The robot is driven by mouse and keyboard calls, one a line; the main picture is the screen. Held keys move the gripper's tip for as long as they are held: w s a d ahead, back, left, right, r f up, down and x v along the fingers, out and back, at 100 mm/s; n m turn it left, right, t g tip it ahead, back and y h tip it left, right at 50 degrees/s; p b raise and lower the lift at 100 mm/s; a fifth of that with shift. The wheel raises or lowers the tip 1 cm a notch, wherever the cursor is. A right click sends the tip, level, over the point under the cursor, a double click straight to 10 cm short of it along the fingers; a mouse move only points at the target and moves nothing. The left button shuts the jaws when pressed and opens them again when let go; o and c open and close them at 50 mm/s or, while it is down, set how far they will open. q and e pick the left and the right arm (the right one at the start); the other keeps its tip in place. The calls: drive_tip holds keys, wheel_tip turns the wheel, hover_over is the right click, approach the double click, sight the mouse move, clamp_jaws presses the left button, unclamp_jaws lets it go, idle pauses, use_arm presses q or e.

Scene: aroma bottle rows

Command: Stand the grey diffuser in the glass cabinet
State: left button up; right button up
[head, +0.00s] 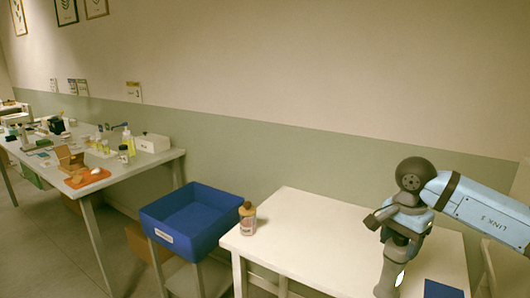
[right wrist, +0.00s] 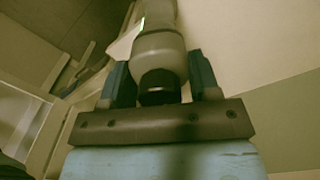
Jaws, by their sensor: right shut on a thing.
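My right gripper (head: 402,236) is over the white table at the right of the head view, pointing down. It is shut on the grey diffuser (head: 388,274), which hangs below it with a small white label or tag on its side. In the right wrist view the grey diffuser (right wrist: 160,48) is between the two fingers, its dark neck (right wrist: 160,87) close to the palm. I cannot tell whether its base touches the table. I cannot make out the glass cabinet in these views. My left gripper is not in view.
A pinkish bottle with a tan cap (head: 247,218) stands on the left end of the white table (head: 310,235). A blue bin (head: 192,222) is left of it. A dark blue object (head: 443,289) lies at the lower right. A cluttered table (head: 130,172) is at far left. The white table's middle is clear.

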drive_tip(key=s+a+f+n, duration=0.2)
drive_tip(key=a+f+n, duration=0.4)
drive_tip(key=f+n, duration=0.45)
use_arm(q)
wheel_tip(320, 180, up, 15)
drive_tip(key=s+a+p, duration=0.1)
drive_tip(key=p, duration=1.8)
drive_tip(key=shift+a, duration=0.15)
use_arm(e)
drive_tip(key=s+r, duration=0.5)
drive_tip(key=r, duration=0.3)
drive_tip(key=s+r, duration=0.5)
drive_tip(key=r, duration=0.3)
drive_tip(key=shift+d+n, duration=0.25)
drive_tip(key=shift+n, duration=0.2)
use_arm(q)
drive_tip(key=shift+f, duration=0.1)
